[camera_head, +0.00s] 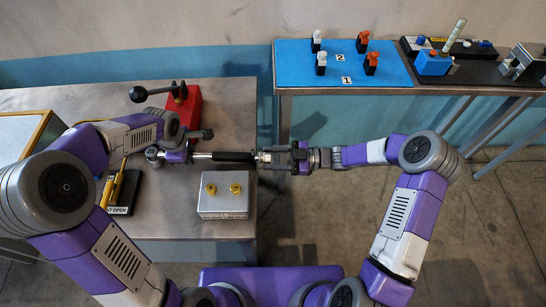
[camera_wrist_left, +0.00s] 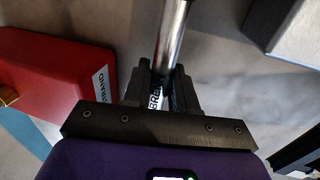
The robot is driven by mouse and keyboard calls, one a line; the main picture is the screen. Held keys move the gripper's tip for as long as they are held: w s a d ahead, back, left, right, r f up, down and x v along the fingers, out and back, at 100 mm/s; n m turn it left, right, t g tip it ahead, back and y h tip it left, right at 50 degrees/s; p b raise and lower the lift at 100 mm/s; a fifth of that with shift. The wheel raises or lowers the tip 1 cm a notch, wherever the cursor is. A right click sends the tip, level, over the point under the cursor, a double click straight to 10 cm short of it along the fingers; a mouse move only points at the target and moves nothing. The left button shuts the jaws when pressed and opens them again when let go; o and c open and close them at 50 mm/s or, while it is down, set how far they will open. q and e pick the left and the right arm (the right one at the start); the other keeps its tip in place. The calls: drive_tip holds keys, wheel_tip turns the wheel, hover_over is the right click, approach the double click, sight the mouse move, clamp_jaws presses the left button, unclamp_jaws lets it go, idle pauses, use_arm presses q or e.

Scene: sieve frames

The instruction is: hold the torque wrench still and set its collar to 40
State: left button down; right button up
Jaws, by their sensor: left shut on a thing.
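The torque wrench (camera_head: 232,156) lies level across the middle of the head view, with a silver shaft, a black grip and a pale collar end at the right. My left gripper (camera_head: 190,156) is shut on the shaft near its left end. In the left wrist view the left fingers (camera_wrist_left: 168,92) close around the silver shaft (camera_wrist_left: 172,40), with dark lettering partly showing between them. My right gripper (camera_head: 276,157) is at the wrench's right end, in line with it. Whether its jaws press on the collar is too small to tell. The scale reading is not legible.
A red block (camera_head: 186,108) with a black lever stands behind the wrench on the metal bench (camera_head: 60,97). A grey box (camera_head: 224,207) with yellow knobs stands in front. A blue mat (camera_head: 300,70) with several orange and white pieces lies on the right-hand table. Floor is open between the tables.

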drive_tip(key=c, duration=0.7)
drive_tip(key=shift+c, duration=0.2)
drive_tip(key=n, duration=0.5)
drive_tip(key=n+t, duration=0.1)
drive_tip(key=n, duration=0.4)
drive_tip(key=shift+y, duration=0.4)
drive_tip(key=shift+n, duration=0.4)
drive_tip(key=o, duration=1)
drive_tip(key=shift+o, duration=0.2)
drive_tip(key=shift+d, duration=0.15)
